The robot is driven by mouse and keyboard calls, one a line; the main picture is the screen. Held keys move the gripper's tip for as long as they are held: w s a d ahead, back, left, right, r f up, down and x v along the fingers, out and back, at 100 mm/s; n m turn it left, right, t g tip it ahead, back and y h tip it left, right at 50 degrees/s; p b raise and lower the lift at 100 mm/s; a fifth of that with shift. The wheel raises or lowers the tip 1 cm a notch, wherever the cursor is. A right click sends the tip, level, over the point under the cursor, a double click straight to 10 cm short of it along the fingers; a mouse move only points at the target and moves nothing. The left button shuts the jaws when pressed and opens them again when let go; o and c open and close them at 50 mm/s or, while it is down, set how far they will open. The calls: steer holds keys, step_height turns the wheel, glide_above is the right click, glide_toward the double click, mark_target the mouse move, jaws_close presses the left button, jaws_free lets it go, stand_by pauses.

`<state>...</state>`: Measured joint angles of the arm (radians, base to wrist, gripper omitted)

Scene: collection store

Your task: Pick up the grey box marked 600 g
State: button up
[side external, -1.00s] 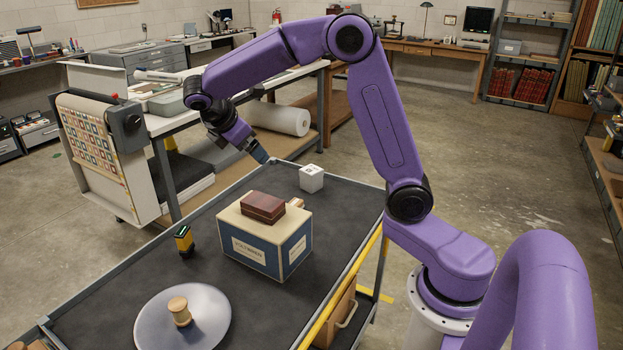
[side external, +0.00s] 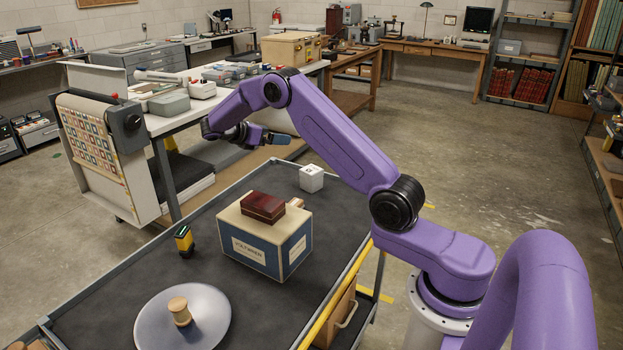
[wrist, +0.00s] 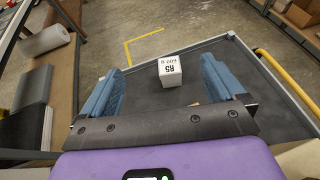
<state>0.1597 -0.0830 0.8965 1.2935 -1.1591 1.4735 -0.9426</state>
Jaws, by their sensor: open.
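My gripper (side external: 277,138) is above and beyond the cart's far edge, up and left of the box. In the wrist view my gripper (wrist: 161,76) is open, with blue fingers apart. The box appears between them, farther away and untouched.
A blue and cream carton (side external: 262,245) with a dark red box (side external: 263,207) on top stands nearer on the cart. A yellow-black device (side external: 184,241) and a plate (side external: 205,312) with a wooden spool (side external: 179,311) are farther left. Bare cart surface surrounds the small box.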

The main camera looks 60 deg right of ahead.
glide_toward(309, 171)
steer(key=x, duration=0.6)
steer(key=shift+w+d+f, duration=0.15)
steer(key=shift+w+d, duration=0.05)
steer(key=shift+w, duration=0.1)
steer(key=shift+s+x, duration=0.15)
steer(key=shift+x, duration=1.2)
steer(key=shift+s+x, duration=0.1)
steer(key=shift+x, duration=1.2)
steer(key=shift+a, duration=0.1)
steer(key=c, duration=1.3)
steer(key=shift+c, duration=1.3)
